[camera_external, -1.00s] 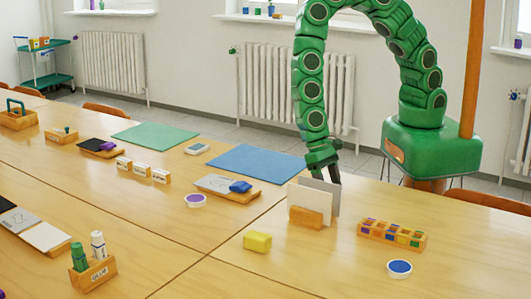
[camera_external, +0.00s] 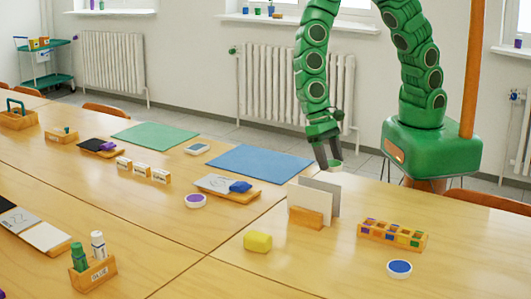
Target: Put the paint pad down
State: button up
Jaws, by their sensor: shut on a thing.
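My gripper (camera_external: 329,159) points down above the back part of the near table, just behind the upright cards. Two similar round pads lie on the tables: a purple one (camera_external: 195,201) left of the cards and a blue one (camera_external: 399,268) at the front right.
White and grey cards (camera_external: 308,195) stand in a wooden holder (camera_external: 306,217) in front of my gripper. A paint box (camera_external: 392,233) stands to the right, a yellow block (camera_external: 257,242) to the left. A blue mat (camera_external: 258,164) lies behind left. The front middle tabletop is bare.

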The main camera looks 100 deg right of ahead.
jog(key=shift+r, duration=0.75)
jog(key=shift+w+d, duration=0.1)
jog(key=shift+w, duration=0.15)
jog(key=w+d+r+m+t, duration=0.2)
jog(key=w+d+m, duration=0.4)
jog(key=w+d, duration=0.65)
jog(key=w+d+r+m+t, duration=0.15)
jog(key=w+d+m, duration=0.35)
jog(key=w+d, duration=0.7)
send_over(185, 174)
jog(key=d, duration=0.1)
jog(key=shift+t, duration=0.35)
jog(key=shift+s+d+f, duration=0.1)
jog(key=shift+s+f, duration=0.1)
jog(key=shift+f, duration=2.35)
jog(key=shift+s+d+f, duration=0.1)
jog(key=shift+s+f, duration=0.1)
jog(key=shift+f, duration=2.3)
jog(key=shift+f+y, duration=0.3)
jog(key=shift+f, duration=1.25)
jog(key=shift+f, duration=0.1)
